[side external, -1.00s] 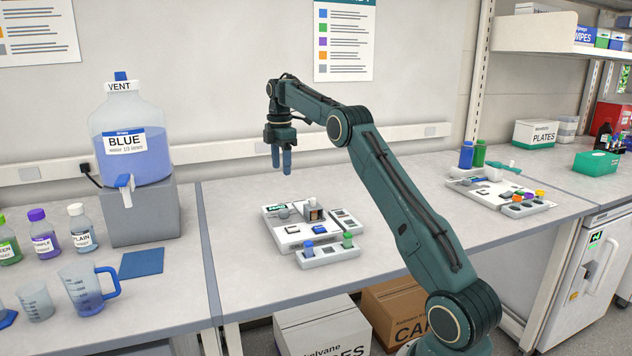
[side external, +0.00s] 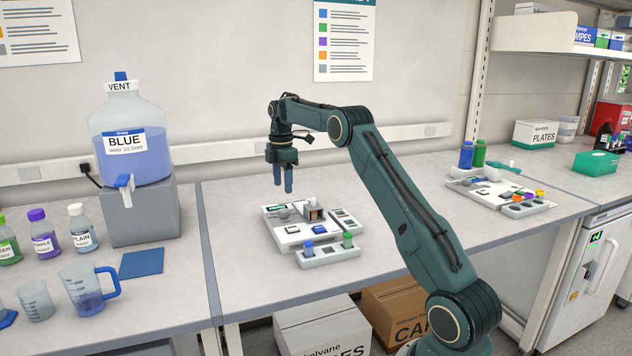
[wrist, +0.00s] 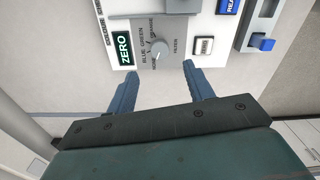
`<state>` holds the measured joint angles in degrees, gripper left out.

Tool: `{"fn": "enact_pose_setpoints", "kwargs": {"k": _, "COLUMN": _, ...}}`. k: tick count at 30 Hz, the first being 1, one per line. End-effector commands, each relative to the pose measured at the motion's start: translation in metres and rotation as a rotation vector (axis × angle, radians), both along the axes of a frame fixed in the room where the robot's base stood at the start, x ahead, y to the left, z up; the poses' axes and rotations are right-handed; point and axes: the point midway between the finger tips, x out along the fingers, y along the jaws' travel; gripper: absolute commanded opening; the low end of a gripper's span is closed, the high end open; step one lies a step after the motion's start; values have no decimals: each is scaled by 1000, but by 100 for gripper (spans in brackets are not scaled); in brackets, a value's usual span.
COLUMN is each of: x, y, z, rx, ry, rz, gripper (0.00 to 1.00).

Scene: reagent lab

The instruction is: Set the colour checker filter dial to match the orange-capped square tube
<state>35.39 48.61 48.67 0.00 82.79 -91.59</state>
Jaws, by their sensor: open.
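The colour checker (side external: 293,238) is a white box on the bench with a small lit display; in the wrist view its green display (wrist: 124,48) reads ZERO. The filter dial (wrist: 159,47) is a round grey knob with BLUE, GREEN and ORANGE lettering around it. I cannot tell its exact setting. My gripper (side external: 283,189) is open and empty above the checker. In the wrist view its blue fingertips (wrist: 160,71) are apart, short of the dial. An orange cap (side external: 518,198) shows in the group at the right; its tube's shape is too small to tell.
A white rack (side external: 328,256) with blue- and green-capped tubes stands before the checker. A second white tray (side external: 467,187) lies to the right. A blue-filled carboy (side external: 130,150) and a jug (side external: 85,297) stand at the left. Bench between the stations is clear.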

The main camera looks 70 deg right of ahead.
Motion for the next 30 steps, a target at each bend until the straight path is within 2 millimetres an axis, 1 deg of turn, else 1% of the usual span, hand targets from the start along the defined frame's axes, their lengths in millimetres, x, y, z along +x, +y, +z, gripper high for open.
{"fn": "enact_pose_setpoints", "kwargs": {"k": 3, "x": 0, "y": 0, "z": -19, "rx": 2, "ry": 2, "rz": 0, "gripper": 52}}
{"fn": "enact_pose_setpoints", "kwargs": {"k": 9, "x": 0, "y": 0, "z": -49, "rx": 1, "ry": 2, "rz": 0, "gripper": 52}}
{"fn": "enact_pose_setpoints", "kwargs": {"k": 15, "x": 0, "y": 0, "z": -73, "rx": 1, "ry": 1, "rz": 0, "gripper": 52}}
{"fn": "enact_pose_setpoints", "kwargs": {"k": 21, "x": 0, "y": 0, "z": -84, "rx": 0, "ry": 0, "rz": 0, "gripper": 52}}
{"fn": "enact_pose_setpoints", "kwargs": {"k": 30, "x": 0, "y": 0, "z": -86, "rx": 0, "ry": 0, "rz": 0, "gripper": 52}}
